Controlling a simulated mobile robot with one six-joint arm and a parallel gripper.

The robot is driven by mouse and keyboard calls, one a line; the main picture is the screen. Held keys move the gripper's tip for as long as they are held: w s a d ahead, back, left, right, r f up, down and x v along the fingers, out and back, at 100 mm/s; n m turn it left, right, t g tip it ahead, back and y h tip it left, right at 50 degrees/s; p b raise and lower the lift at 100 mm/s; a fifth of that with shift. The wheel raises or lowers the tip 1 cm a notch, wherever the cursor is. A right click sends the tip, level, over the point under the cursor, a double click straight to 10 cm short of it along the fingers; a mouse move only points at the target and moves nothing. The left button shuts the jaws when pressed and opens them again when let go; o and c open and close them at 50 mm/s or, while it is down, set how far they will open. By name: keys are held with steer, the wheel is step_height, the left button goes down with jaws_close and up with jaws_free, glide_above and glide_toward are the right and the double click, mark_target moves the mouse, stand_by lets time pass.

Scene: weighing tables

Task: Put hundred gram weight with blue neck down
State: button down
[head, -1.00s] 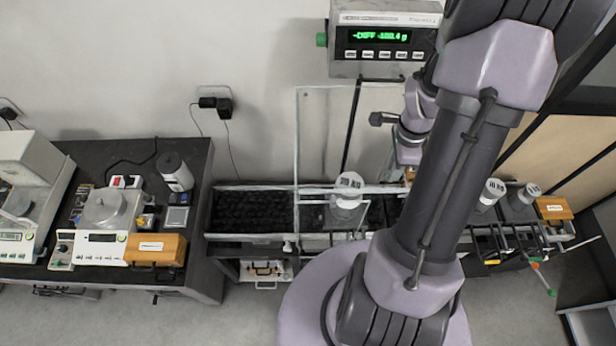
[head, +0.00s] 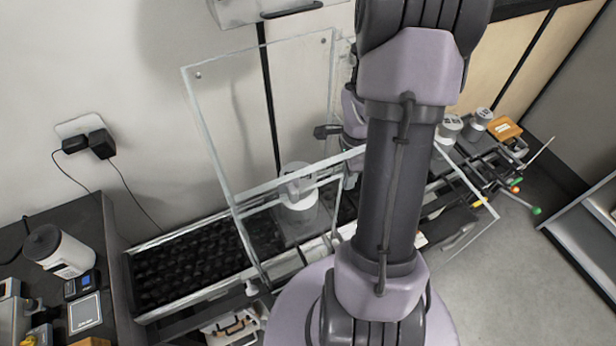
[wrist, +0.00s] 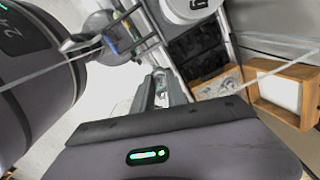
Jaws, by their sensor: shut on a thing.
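In the wrist view my gripper (wrist: 159,88) reaches up from the bottom centre, its fingers close together. It is shut on a small, pale metallic piece at the fingertips, which I take to be the hundred gram weight. The piece is too small and too hidden for its shape or a blue neck to be made out. In the head view my arm covers the fingertips and the held weight.
More large weights (head: 449,128) and a wooden box (head: 505,130) stand at the right. Wooden boxes (wrist: 285,95) also show in the wrist view. A black ribbed bed (head: 185,268) is empty.

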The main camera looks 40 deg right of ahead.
steer(key=w+a, duration=0.1)
steer(key=w, duration=0.3)
steer(key=w+a, duration=0.2)
steer(key=w, duration=0.3)
steer(key=w+a+f, duration=0.1)
steer(key=w+a, duration=0.1)
steer(key=w, duration=0.3)
steer(key=shift+a+f, duration=0.1)
steer(key=shift+a, duration=0.15)
steer(key=shift+w+a+f, duration=0.1)
steer(key=shift+w+f, duration=0.05)
steer(key=shift+f, duration=1.65)
steer(key=shift+f+b, duration=0.15)
steer(key=shift+b, duration=0.15)
steer(key=c, duration=1.3)
jaws_free()
steer(key=shift+c, duration=0.2)
